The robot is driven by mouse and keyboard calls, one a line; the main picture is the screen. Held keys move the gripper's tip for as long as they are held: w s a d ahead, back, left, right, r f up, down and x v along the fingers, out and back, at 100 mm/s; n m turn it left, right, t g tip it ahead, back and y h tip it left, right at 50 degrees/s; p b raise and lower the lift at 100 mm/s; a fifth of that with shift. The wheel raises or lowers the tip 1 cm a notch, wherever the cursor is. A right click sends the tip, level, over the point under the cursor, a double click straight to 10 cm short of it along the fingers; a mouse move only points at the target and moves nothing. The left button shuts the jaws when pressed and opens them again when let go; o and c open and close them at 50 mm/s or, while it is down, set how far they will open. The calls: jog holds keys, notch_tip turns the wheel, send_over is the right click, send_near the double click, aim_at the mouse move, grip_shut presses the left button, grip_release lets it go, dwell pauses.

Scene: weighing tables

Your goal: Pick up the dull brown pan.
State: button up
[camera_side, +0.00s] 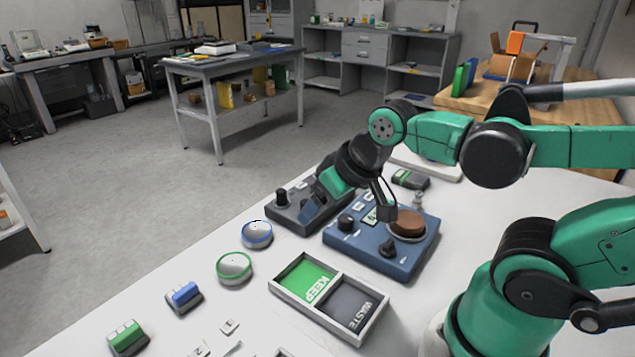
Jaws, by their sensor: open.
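The dull brown pan (410,222) is a round brown disc on top of the blue weighing device (360,248), toward its right side. My gripper (352,208) is open above the blue device and a dark grey device (292,213) beside it. One finger is close to the left side of the brown pan in the picture; I cannot tell whether it touches. The other finger hangs over the grey device and hides part of it. Nothing shows between the fingers.
A divided tray (274,290) marked KEEP and WASTE stands in front. A blue-ringed disc (257,233), a green-ringed disc (234,266), a blue block (185,296) and a green block (127,337) lie to the left. A small dark green-topped item (410,179) is behind the blue device.

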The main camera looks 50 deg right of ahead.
jog(key=shift+w+a+r+n+t, duration=0.25)
jog(key=shift+a+r+n+t, duration=0.15)
jog(key=shift+a+n, duration=0.25)
jog(key=o, duration=0.5)
jog(key=shift+c, duration=0.2)
